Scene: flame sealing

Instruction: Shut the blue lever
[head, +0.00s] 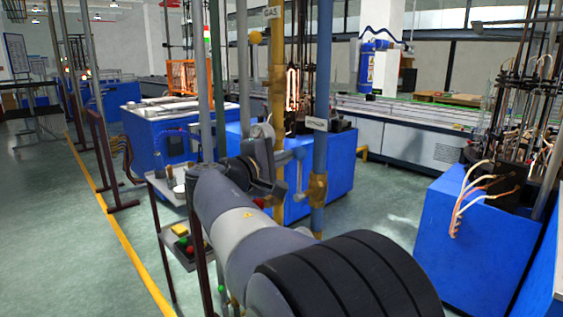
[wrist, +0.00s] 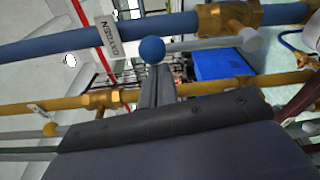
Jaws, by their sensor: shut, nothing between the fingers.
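The blue lever is a grey handle (wrist: 205,43) with a blue ball knob (wrist: 152,50) on its end. It runs alongside the blue pipe (wrist: 60,48) from the brass valve (wrist: 228,18). In the head view the pipe (head: 321,80) and brass valve (head: 318,188) stand upright, with the lever (head: 299,176) pointing up beside the pipe. My gripper (wrist: 154,78) is shut and empty, its fingertips at the knob in the wrist view; whether they touch cannot be told. In the head view my gripper (head: 284,158) is at the lever's upper end.
The yellow gas pipe (head: 278,70) stands left of the blue one, with its own yellow-knobbed lever (head: 256,36). Grey pipes rise farther left. A small cart (head: 183,243) is near my arm. Blue machines (head: 470,237) stand right and behind. Green floor (head: 385,215) is open between.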

